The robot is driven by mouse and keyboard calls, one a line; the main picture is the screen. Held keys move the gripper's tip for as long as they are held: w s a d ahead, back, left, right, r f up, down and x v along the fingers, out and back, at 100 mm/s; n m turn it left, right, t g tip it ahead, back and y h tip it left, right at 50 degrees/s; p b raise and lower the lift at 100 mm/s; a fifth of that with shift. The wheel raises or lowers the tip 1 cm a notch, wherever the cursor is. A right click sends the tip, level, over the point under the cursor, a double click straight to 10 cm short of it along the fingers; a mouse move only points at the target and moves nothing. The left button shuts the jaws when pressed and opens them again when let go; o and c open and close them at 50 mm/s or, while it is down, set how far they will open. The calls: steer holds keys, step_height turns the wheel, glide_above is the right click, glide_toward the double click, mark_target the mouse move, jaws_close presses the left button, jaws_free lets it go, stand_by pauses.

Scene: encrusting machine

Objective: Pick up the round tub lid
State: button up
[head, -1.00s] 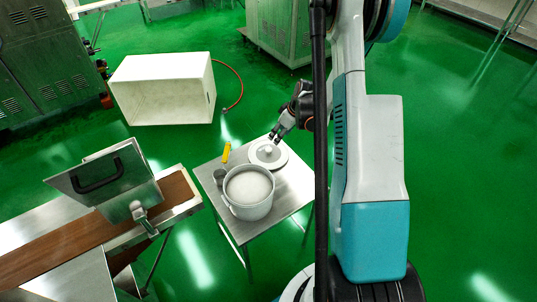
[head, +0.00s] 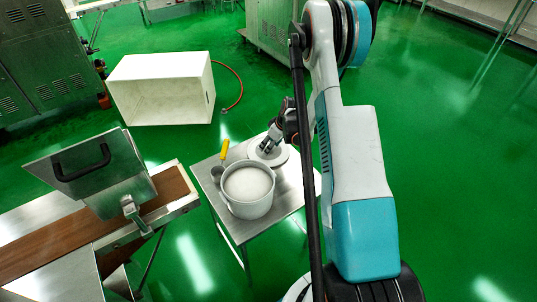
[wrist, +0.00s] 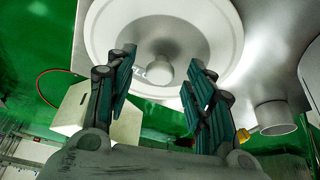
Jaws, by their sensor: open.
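The round tub lid (head: 281,159) is a white disc lying on the small steel table, behind and right of the tub. In the wrist view the lid (wrist: 215,35) fills the top middle, with its round knob (wrist: 159,70) showing between my fingers. My gripper (head: 266,148) is over the lid in the head view and hides part of it, including the knob. In the wrist view my gripper (wrist: 157,88) is open, one finger on each side of the knob. I cannot tell whether either finger touches it.
The white tub (head: 248,207), full of pale powder, stands close in front of the lid. A yellow-handled tool (head: 224,149) and a metal scoop (head: 216,174) lie left of it. The steel table (head: 232,228) is bare at its front. A conveyor (head: 178,190) stands at left.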

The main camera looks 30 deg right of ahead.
steer(key=shift+w+f, duration=0.1)
steer(key=shift+f, duration=0.25)
steer(key=shift+r, duration=0.1)
steer(key=c, duration=1.2)
steer(key=shift+o, duration=0.2)
